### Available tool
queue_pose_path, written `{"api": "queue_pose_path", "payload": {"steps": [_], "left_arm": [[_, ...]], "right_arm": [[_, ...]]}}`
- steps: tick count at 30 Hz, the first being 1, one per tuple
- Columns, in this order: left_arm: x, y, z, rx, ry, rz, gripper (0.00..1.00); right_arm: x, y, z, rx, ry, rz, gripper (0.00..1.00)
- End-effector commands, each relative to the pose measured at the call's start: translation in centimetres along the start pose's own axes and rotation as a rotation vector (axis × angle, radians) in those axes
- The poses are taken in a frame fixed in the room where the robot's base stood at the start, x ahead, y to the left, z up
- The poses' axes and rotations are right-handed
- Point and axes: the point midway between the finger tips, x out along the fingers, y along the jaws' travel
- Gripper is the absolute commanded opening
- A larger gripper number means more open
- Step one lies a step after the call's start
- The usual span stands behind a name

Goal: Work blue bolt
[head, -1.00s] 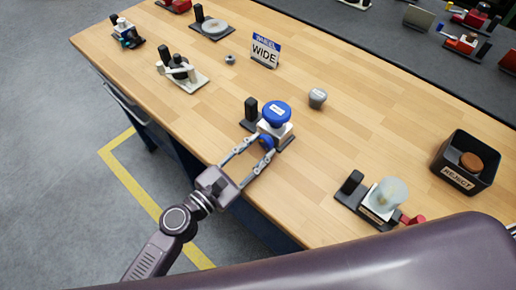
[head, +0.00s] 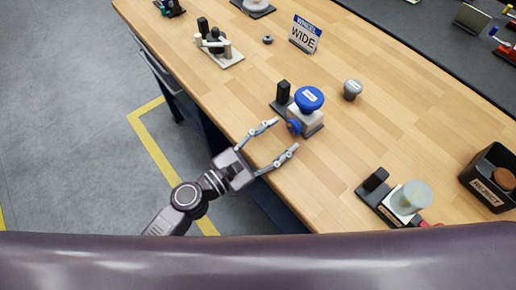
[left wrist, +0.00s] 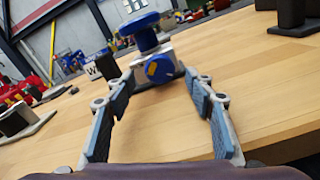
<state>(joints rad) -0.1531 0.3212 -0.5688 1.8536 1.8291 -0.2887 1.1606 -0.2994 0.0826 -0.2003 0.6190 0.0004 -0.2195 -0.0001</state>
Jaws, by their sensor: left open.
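The blue bolt (head: 293,128) is a round knob on the front of a valve unit with a white body (head: 310,121). A blue wheel (head: 309,98) tops this unit. In the left wrist view the bolt (left wrist: 160,69) faces me with a yellow mark, below the blue wheel (left wrist: 139,23). My left gripper (head: 286,134) is open and empty, its fingers spread in front of the bolt and apart from it. The fingers also show in the left wrist view (left wrist: 158,95), with the bolt ahead between them. My right gripper is not in view.
A black post (head: 283,93) stands beside the unit. A grey knob (head: 352,89) and a WIDE sign (head: 304,35) are behind. A pale-wheeled unit (head: 408,197) and a REJECT bin (head: 490,177) are at right. Bare wood lies between them.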

Motion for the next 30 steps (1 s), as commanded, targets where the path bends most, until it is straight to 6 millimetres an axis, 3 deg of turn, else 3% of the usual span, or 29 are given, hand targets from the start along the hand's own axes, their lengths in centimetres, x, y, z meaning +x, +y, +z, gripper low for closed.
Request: {"api": "queue_pose_path", "payload": {"steps": [9,15,30], "left_arm": [[-6.2,-0.1,-0.1,-0.003,0.003,0.001,0.49],[-8.8,0.0,-0.1,-0.002,0.002,0.001,0.49],[-9.8,0.0,0.1,0.0,-0.001,0.0,0.49]], "right_arm": [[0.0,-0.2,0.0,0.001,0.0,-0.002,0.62],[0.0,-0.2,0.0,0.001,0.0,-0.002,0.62],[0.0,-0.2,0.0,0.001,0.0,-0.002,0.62]]}}
